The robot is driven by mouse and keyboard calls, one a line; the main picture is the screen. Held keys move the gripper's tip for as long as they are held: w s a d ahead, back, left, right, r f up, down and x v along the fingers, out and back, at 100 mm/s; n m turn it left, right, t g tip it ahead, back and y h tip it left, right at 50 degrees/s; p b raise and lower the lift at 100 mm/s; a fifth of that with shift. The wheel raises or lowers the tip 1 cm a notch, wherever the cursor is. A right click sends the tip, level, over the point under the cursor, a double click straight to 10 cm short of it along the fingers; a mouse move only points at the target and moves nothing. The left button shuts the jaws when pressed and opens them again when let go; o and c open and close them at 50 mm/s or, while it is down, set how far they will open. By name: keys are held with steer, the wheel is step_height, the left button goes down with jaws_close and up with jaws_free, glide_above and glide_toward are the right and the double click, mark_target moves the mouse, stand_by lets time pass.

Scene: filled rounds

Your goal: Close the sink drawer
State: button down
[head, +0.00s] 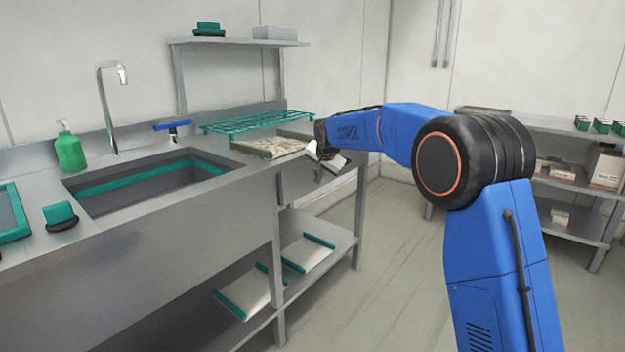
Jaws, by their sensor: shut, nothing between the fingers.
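The steel sink counter (150,228) runs along the left, with the sink basin (135,190) set in it. A grey front (297,182), which looks like the sink drawer, shows under the right end of the counter. My gripper (327,164) is shut and empty at that end, close in front of this front. The gripper and wrist hide part of it, so I cannot tell how far the drawer stands out or whether I touch it.
A green rack (255,122) and a speckled tray (268,146) lie on the counter near my gripper. A green soap bottle (69,150) stands by the tap (106,105). Shelving (575,185) with boxes stands at the right. The floor (385,270) between is clear.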

steer(key=v, duration=0.9)
steer(key=s+d+r+n+g+h, duration=0.1)
steer(key=s+d+n, duration=0.1)
steer(key=s+d, duration=1.1)
steer(key=s+d+n, duration=0.1)
steer(key=s+d, duration=0.7)
steer(key=s, duration=0.8)
steer(key=s+d+f+n, duration=0.1)
steer(key=s+d+f, duration=0.2)
steer(key=s, duration=0.7)
steer(key=s+d+f+n+g, duration=0.1)
steer(key=s+d+f, duration=0.2)
steer(key=s+f, duration=0.3)
steer(key=s+d+f+n+h, duration=0.1)
steer(key=s+d+f, duration=0.2)
steer(key=s, duration=1)
step_height(320, 180, down, 3)
steer(key=shift+s+r, duration=0.15)
steer(key=shift+s, duration=0.15)
